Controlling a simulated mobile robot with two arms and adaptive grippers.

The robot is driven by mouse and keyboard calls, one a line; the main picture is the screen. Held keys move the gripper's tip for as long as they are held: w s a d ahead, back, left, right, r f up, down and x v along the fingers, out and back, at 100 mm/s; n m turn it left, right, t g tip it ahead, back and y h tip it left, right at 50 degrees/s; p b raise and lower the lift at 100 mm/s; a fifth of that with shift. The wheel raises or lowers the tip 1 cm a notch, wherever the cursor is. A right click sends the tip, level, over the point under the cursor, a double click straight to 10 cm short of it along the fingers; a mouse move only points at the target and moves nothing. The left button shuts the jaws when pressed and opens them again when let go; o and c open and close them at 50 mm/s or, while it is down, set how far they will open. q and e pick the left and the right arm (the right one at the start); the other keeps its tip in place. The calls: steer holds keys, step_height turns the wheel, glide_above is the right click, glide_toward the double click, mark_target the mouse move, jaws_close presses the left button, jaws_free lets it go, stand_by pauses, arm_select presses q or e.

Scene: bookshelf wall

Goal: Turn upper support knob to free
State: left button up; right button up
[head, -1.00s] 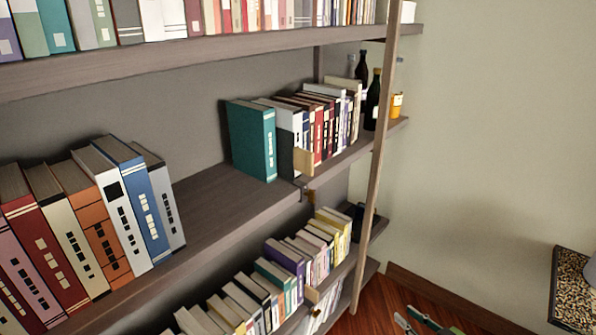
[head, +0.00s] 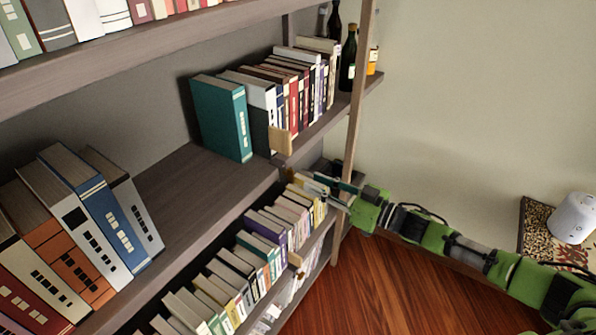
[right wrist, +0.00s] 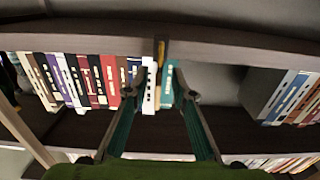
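The upper support (head: 281,140) is a small tan wooden block at the front edge of the middle shelf, beside a dark upright panel. I cannot clearly make out the knob itself. My right gripper (head: 322,186) is in front of the shelves, below and right of the wooden block. In the right wrist view the gripper (right wrist: 163,94) has its two fingers spread and empty, with the brown piece beyond the gap. My left gripper is not in view.
A teal book (head: 222,118) and several books stand along the middle shelf (head: 215,190). A lower support block (head: 295,260) is among the lower books. A wooden post (head: 356,95) stands close to my right gripper. Bottles (head: 347,60) are at the shelf's right end.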

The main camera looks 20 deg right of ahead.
mark_target(289, 175)
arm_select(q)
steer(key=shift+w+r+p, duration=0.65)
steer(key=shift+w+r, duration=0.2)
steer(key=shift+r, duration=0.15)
arm_select(e)
steer(key=x, duration=0.6)
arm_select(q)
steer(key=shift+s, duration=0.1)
arm_select(e)
steer(key=shift+w+a, duration=0.1)
steer(key=shift+c, duration=0.5)
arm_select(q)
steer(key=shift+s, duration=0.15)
arm_select(e)
jaws_close()
